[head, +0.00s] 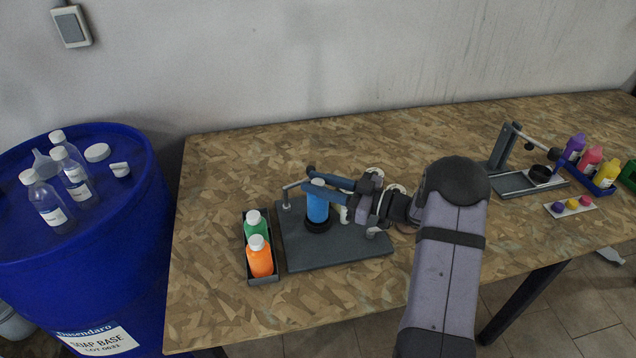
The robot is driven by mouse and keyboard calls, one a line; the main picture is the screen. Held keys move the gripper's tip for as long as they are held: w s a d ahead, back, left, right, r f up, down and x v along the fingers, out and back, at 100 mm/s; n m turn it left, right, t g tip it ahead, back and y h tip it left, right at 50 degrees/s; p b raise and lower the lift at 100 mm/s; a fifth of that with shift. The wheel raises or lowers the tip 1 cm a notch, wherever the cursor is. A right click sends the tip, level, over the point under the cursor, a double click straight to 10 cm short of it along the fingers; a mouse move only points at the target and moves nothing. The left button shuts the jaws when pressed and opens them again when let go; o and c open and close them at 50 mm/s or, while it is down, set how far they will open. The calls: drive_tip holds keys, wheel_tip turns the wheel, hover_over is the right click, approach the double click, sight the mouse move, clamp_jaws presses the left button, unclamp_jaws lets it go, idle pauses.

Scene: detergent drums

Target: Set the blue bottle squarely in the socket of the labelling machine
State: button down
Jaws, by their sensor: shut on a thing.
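The blue bottle (317,207) with a white cap stands roughly upright over the grey plate of the nearer machine (340,252), which I take to be the labelling machine. A black ring-shaped socket (318,226) surrounds or lies just under the bottle's base. I cannot tell whether the base is fully down in it. My gripper (317,181) comes from the right, its blue fingers shut on the bottle near its top. The fingers hide part of the cap and upper bottle.
A dark tray (262,280) with a green bottle (256,224) and an orange bottle (260,257) stands just left of the plate. A thin bent rod (287,195) rises at the plate's left. Another machine (520,183) stands far right. The table's front left is clear.

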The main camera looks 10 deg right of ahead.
drive_tip(key=shift+f+b, duration=0.5)
drive_tip(key=shift+f, duration=0.4)
idle(0.5)
idle(0.4)
drive_tip(key=c, duration=1.3)
unclamp_jaws()
drive_tip(key=shift+c, duration=0.2)
drive_tip(key=shift+d, duration=0.1)
drive_tip(key=b+v, duration=0.1)
drive_tip(key=v, duration=0.6)
drive_tip(key=shift+b, duration=0.3)
drive_tip(key=shift+s, duration=0.1)
